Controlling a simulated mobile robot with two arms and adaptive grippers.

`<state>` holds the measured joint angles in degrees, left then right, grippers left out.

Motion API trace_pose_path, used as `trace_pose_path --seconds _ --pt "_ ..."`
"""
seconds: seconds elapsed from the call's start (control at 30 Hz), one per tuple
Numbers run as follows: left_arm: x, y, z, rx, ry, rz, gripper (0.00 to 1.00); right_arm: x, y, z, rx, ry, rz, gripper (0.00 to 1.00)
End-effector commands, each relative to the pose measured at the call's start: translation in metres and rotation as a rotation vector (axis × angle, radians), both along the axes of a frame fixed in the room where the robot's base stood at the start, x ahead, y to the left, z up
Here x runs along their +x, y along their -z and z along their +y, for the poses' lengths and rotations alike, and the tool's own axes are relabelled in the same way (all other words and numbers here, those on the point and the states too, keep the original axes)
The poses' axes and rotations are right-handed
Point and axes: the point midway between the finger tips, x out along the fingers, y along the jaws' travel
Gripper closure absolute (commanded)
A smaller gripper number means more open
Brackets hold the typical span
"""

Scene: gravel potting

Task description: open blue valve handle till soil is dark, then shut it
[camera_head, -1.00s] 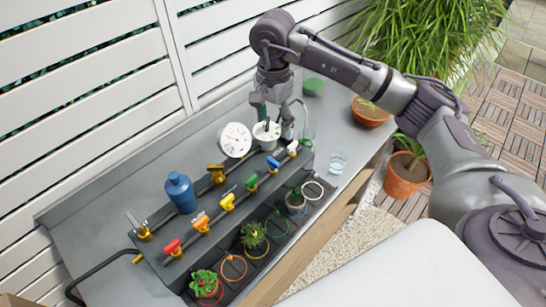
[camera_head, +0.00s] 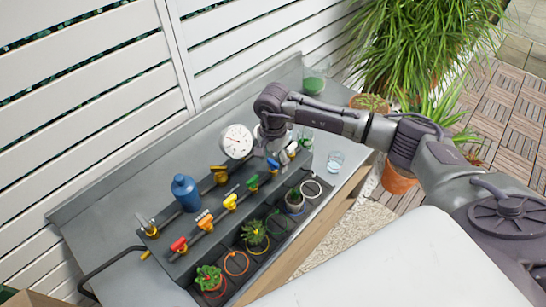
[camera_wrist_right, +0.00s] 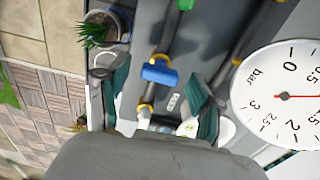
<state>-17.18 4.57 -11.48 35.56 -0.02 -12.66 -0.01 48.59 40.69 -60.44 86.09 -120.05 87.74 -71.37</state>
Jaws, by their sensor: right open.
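The blue valve handle (camera_head: 272,163) sits on its pipe in the row of coloured valves, beside the green one. In the right wrist view the blue handle (camera_wrist_right: 160,72) lies crosswise on the dark pipe, just beyond the fingertips. My right gripper (camera_wrist_right: 163,100) is open and empty, one finger on each side of that pipe; contact with the handle is not visible. In the head view my right gripper (camera_head: 277,147) is partly hidden by its own wrist.
A pressure gauge (camera_head: 236,141) stands close behind the gripper. Green (camera_head: 252,183), yellow and red valves line up to the left. A blue bottle (camera_head: 185,193) stands behind them. A clear glass (camera_head: 335,161) is at the right, with bare bench around it.

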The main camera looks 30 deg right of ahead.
Motion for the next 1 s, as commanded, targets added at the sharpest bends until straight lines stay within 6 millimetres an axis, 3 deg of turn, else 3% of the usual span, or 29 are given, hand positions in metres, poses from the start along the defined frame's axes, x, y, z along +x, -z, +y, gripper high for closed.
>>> trace_pose_path --seconds 0.17,0.5,1.0 --pt "0.000 0.000 0.000 0.000 0.000 0.000 0.61 0.000 0.000 0.000 0.000 0.000 0.000 0.35" --pt "0.000 0.000 0.000 0.000 0.000 -0.001 0.61 0.000 0.000 0.000 0.000 0.000 0.000 0.92" --pt "0.000 0.017 0.000 0.000 -0.001 -0.001 0.61 0.000 0.003 -0.001 -0.002 0.132 -0.002 0.93"
